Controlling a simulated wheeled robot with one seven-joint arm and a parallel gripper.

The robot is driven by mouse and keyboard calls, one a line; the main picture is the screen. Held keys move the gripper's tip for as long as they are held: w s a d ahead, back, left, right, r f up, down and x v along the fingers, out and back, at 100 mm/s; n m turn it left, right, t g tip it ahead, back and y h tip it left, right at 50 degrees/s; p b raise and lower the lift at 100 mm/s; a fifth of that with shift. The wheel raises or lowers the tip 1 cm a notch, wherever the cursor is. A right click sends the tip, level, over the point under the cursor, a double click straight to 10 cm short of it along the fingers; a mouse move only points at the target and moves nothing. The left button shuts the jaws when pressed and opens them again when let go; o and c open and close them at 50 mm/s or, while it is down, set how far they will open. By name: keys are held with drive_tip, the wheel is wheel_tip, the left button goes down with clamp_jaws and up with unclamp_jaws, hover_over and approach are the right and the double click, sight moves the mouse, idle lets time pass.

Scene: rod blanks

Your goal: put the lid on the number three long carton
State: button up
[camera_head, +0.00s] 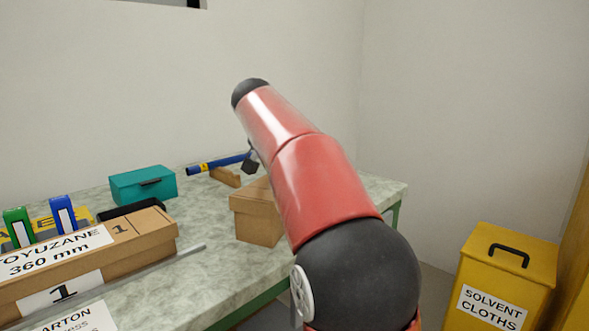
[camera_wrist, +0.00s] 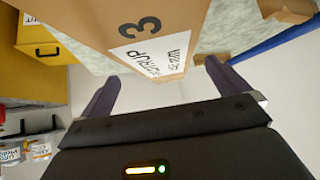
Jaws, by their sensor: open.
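The number three carton (camera_wrist: 178,30) is brown cardboard and fills the upper middle of the wrist view, with a white label (camera_wrist: 150,52) and a large 3 on its face. My gripper (camera_wrist: 160,88) is open, its two dark fingers spread below the carton in the picture, with nothing seen between them. In the head view a brown carton (camera_head: 258,222), probably the same one, stands on the bench, partly hidden by my red arm. Its upper part looks like a lid, but I cannot tell for sure. My gripper is mostly hidden there.
A long number 1 carton (camera_head: 150,240) lies at left on the bench (camera_head: 220,270), beside a grey rod (camera_head: 190,257). A teal box (camera_head: 143,184) and a blue rod (camera_head: 232,160) on a wooden rest (camera_head: 225,177) are behind. A yellow solvent bin (camera_head: 503,270) stands right.

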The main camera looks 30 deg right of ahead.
drive_tip(key=v, duration=0.5)
drive_tip(key=shift+s+a+r, duration=0.1)
drive_tip(key=shift+s+r, duration=0.05)
drive_tip(key=shift+r, duration=0.1)
